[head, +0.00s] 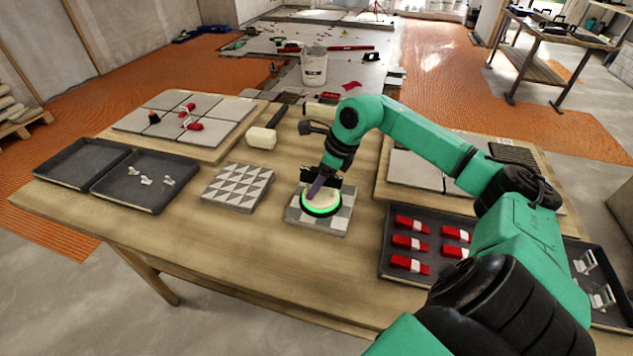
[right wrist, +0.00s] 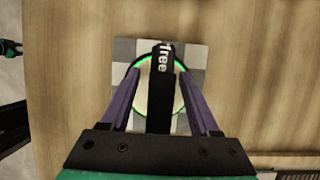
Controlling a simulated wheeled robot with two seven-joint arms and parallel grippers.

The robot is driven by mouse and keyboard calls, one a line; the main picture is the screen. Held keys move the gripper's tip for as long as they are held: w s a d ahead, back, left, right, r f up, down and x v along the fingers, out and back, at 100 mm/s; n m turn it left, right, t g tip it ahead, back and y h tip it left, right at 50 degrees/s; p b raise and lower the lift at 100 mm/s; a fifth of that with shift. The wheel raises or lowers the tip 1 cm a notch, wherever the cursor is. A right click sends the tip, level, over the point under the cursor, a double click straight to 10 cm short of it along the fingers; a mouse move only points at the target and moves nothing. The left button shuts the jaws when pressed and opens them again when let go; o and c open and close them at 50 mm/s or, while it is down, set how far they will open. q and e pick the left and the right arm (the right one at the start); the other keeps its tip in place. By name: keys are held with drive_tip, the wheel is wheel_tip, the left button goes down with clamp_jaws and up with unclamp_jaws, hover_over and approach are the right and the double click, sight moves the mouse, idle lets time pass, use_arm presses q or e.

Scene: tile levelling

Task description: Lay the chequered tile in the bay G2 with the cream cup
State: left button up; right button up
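The chequered tile (head: 335,220), in light and grey squares, lies flat on the wooden table. It also shows in the right wrist view (right wrist: 125,50). The round cream cup (head: 322,200) sits on it with a lit green ring. A black bar on the cup (right wrist: 162,95) reads "free". My right gripper (right wrist: 157,70) is over the cup, its purple fingers either side of the bar with gaps showing. My left gripper appears only as a small dark shape at the right wrist view's left edge (right wrist: 12,47). No readable label shows which bay is G2; my right arm hides part of the right panel (head: 415,170).
A triangle-patterned tile (head: 237,187) lies left of the chequered one. A tiled panel (head: 160,104) with red pieces stands back left, near a cream block (head: 262,138). Dark trays (head: 82,163) are at left; another (head: 400,277) holds red wedges at right. A dark ribbed patch (head: 515,153) shows on the right panel.

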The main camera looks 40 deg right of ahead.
drive_tip(key=shift+s+d+r, duration=0.15)
drive_tip(key=shift+d+r, duration=0.1)
drive_tip(key=shift+r, duration=0.25)
drive_tip(key=b+v, duration=0.3)
drive_tip(key=v, duration=0.4)
drive_tip(key=shift+s+d+r+b, duration=0.1)
drive_tip(key=shift+s+r+b, duration=0.15)
drive_tip(key=shift+b, duration=0.15)
drive_tip(key=v, duration=0.5)
drive_tip(key=shift+r, duration=0.45)
